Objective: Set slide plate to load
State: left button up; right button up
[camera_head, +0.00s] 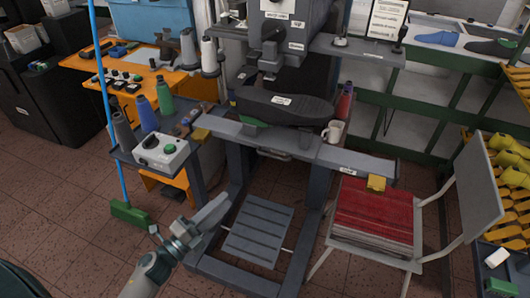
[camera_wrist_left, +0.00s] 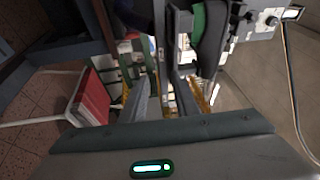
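A black, sole-shaped plate (camera_head: 285,104) with a small white label sits on the grey machine, above a long grey rail (camera_head: 265,138); I take it to be the slide plate. A green part shows under its left end. Yellow blocks stand at the rail's left end (camera_head: 200,134) and right end (camera_head: 376,183); a small label (camera_head: 347,169) is near the right one, its text unreadable. My left gripper (camera_head: 212,212) is low, in front of and left of the machine frame, apart from the plate. In the left wrist view its fingers (camera_wrist_left: 158,100) are apart and empty.
A control box (camera_head: 160,152) and spools stand on the left shelf. A slatted pedal plate (camera_head: 258,235) is below. A broom (camera_head: 130,213) leans at left.

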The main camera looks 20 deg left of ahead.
pick_arm(q)
notch_tip(320, 180, up, 3)
jog(key=m+h, duration=0.1)
jog(key=m, duration=0.1)
jog(key=p, duration=0.3)
send_near(280, 143)
jog(key=w+p, duration=0.1)
jog(key=w+d+f+p, duration=0.1)
jog(key=shift+w+d+p, duration=0.3)
jog(key=shift+w+p, duration=0.05)
jog(key=shift+w, duration=0.05)
jog(key=c, duration=0.7)
grip_shut()
